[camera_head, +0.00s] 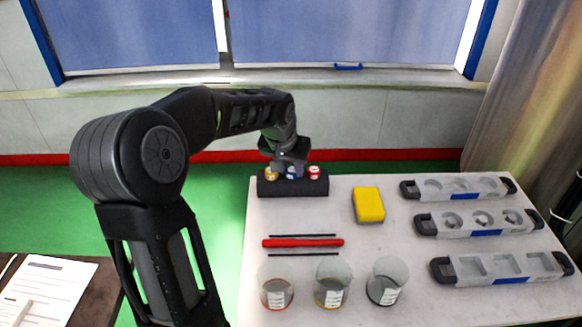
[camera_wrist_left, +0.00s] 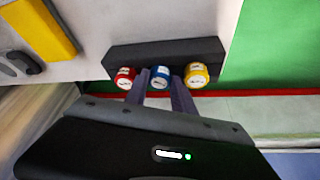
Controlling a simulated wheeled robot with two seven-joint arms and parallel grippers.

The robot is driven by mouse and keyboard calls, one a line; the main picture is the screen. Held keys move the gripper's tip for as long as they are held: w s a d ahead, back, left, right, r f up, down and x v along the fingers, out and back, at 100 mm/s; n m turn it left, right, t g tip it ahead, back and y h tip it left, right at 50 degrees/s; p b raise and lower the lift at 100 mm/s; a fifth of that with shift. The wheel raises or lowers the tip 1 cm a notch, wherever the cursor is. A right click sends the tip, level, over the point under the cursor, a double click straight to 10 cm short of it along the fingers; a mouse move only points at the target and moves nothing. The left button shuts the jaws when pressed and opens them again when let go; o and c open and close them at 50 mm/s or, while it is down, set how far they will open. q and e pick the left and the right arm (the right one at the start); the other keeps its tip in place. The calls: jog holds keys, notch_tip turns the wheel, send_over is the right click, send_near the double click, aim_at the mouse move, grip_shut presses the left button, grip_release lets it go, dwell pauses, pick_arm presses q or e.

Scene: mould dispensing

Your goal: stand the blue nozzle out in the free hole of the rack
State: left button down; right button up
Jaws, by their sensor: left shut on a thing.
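The dark rack (camera_head: 292,188) lies at the table's far left edge; it also shows in the left wrist view (camera_wrist_left: 165,52). A yellow nozzle (camera_head: 271,174) stands at its left and a red nozzle (camera_head: 314,173) at its right. The blue nozzle (camera_head: 291,174) is between them, level with the two in the picture. In the left wrist view the blue nozzle (camera_wrist_left: 160,77) sits between the fingers of my left gripper (camera_wrist_left: 161,88), which is shut on it. Its lower end is hidden, so I cannot tell how deep it sits. My right gripper is not in view.
A yellow block (camera_head: 368,205) lies right of the rack. A red stick (camera_head: 303,243) lies between two thin dark rods. Three clear beakers (camera_head: 332,283) stand at the front. Three mould trays (camera_head: 478,222) fill the table's right side.

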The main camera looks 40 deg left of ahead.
pick_arm(q)
jog(key=c, duration=1)
grip_release()
jog(key=shift+o, duration=0.2)
jog(key=shift+r, duration=0.1)
jog(key=v, duration=0.7)
jog(key=shift+r, duration=0.35)
jog(key=shift+s+d, duration=0.15)
